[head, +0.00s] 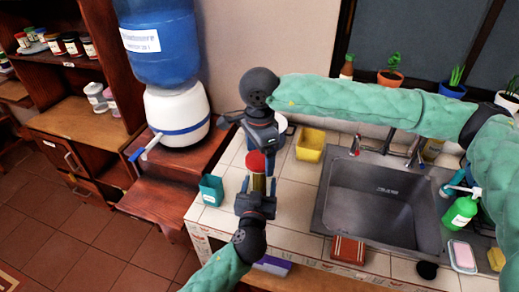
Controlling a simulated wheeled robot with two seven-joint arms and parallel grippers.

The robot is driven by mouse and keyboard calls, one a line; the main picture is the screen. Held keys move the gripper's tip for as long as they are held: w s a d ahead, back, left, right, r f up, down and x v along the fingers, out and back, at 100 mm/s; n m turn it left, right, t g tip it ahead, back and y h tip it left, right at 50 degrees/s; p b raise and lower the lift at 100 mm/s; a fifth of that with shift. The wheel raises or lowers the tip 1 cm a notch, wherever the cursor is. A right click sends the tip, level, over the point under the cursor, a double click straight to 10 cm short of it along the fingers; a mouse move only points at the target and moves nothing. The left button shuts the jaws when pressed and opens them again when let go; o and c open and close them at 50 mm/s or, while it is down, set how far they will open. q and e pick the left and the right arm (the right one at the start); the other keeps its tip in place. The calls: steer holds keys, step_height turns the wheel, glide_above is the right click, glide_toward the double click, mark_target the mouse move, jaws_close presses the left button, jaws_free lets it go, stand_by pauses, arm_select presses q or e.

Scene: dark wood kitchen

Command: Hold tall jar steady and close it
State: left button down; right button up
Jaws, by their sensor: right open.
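The tall jar (258,184) stands upright on the tiled counter, left of the sink, with a red lid (256,162) at its top. Whether the lid is fully seated cannot be told. My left gripper (258,190) comes from the bottom, with its fingers on both sides of the jar body; it appears shut on it. My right gripper (262,148) reaches in from the right. It is open above and behind the jar, with its fingers close to the red lid. The grippers hide parts of the jar.
A teal cup (211,190) stands left of the jar, and a yellow container (310,144) behind it to the right. The sink (380,205) lies right. A blue water dispenser (160,45) stands at the left.

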steer(key=c, duration=1)
steer(key=shift+c, duration=0.2)
steer(key=o, duration=1.2)
steer(key=shift+c, duration=0.2)
steer(key=shift+r, duration=0.1)
step_height(320, 180, up, 12)
